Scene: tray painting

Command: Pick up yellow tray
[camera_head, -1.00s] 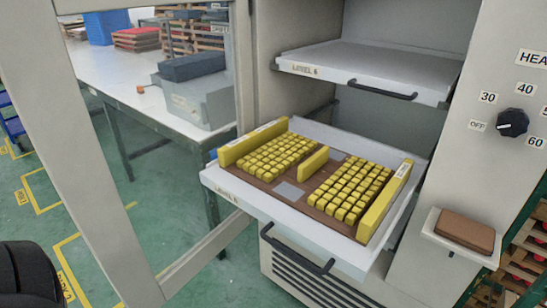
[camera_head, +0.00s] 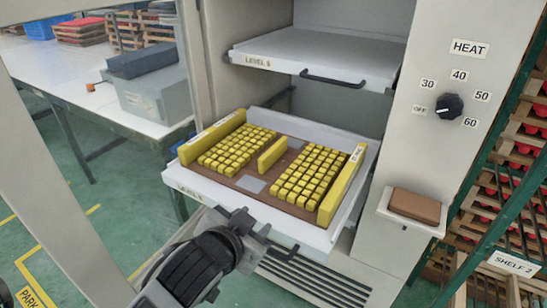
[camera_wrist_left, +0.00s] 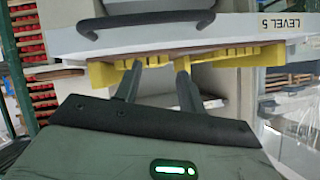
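The yellow tray (camera_head: 251,185) is a brown board with two blocks of small yellow pieces, tall yellow end walls and a short yellow bar in the middle. It lies on a pulled-out white shelf (camera_head: 180,178). In the left wrist view part of the yellow tray (camera_wrist_left: 220,56) shows beyond the fingertips. My left gripper (camera_head: 252,222) is in front of the shelf's front edge. Its two fingers stand apart with nothing between them in the left wrist view (camera_wrist_left: 158,76). I cannot tell whether they touch the tray. My right gripper is not in view.
Another shelf (camera_head: 315,55) with a dark handle hangs above the tray. A cabinet panel (camera_head: 455,80) with a heat knob stands on the right, with a brown block (camera_head: 415,205) on a small ledge. A table (camera_head: 65,70) with a grey box is at the left.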

